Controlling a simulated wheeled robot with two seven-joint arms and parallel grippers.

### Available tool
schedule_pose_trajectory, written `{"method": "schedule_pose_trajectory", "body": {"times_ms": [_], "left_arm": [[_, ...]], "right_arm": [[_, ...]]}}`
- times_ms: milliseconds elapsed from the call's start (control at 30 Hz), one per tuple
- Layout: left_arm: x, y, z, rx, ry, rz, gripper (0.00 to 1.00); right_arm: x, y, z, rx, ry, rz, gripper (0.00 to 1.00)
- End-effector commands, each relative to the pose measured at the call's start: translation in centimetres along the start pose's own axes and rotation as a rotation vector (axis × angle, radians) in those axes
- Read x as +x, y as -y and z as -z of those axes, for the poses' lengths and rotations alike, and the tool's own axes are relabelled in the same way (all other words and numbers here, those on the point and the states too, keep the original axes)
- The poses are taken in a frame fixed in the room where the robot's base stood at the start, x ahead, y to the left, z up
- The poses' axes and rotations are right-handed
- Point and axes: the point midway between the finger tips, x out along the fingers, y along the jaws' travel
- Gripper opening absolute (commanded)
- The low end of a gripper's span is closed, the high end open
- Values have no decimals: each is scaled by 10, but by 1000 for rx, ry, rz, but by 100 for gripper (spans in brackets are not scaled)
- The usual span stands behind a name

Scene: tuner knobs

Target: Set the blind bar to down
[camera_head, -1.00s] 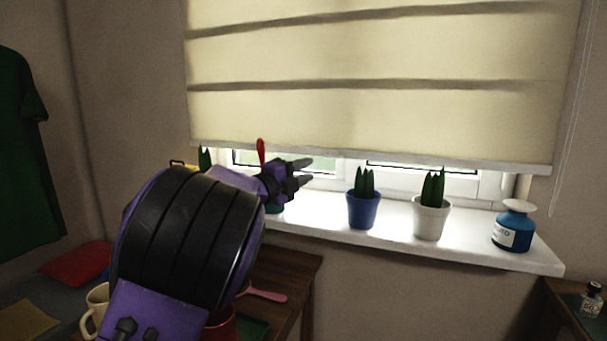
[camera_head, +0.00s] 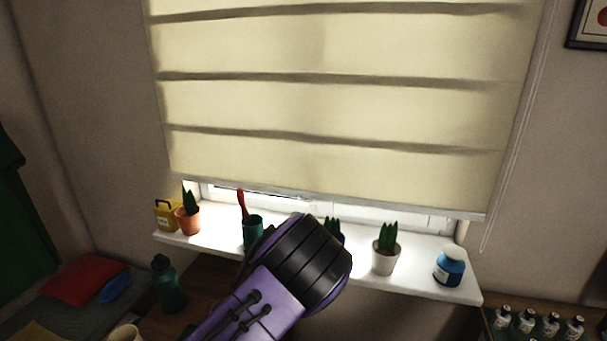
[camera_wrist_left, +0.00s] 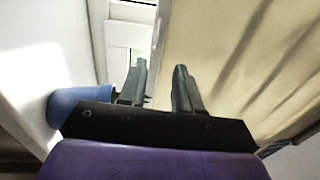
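The cream blind (camera_head: 320,110) hangs partly over the window. Its pale bottom bar (camera_head: 380,205) runs across a little above the sill. My left arm covers the gripper in the head view. In the left wrist view, the fingers of my left gripper (camera_wrist_left: 160,82) are apart with a clear gap. The blind's lower edge (camera_wrist_left: 157,42) lines up with this gap. The blind fills the right of that view. I cannot tell whether the fingers are around the bar or short of it. My right gripper is in neither view.
A blue pot (camera_wrist_left: 75,102) is close to my left gripper. A cord (camera_head: 512,150) hangs at the right.

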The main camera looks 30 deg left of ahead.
Motion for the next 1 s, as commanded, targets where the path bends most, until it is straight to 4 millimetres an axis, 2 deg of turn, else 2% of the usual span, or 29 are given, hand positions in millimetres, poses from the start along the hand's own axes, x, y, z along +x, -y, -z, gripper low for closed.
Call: {"method": "schedule_pose_trajectory", "body": {"times_ms": [33,167,400,600,733,1000], "left_arm": [[-2,2,-1,4,11,-4,33],[7,-1,-2,5,20,-3,33],[60,0,-3,3,20,-2,33],[92,-2,-4,5,19,-3,33],[100,-3,-4,5,18,-4,33],[102,-3,-3,5,18,-3,33]], "right_arm": [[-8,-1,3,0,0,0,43],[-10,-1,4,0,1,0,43],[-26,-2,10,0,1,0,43],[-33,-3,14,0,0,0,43],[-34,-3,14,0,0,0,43],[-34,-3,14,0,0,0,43]]}}
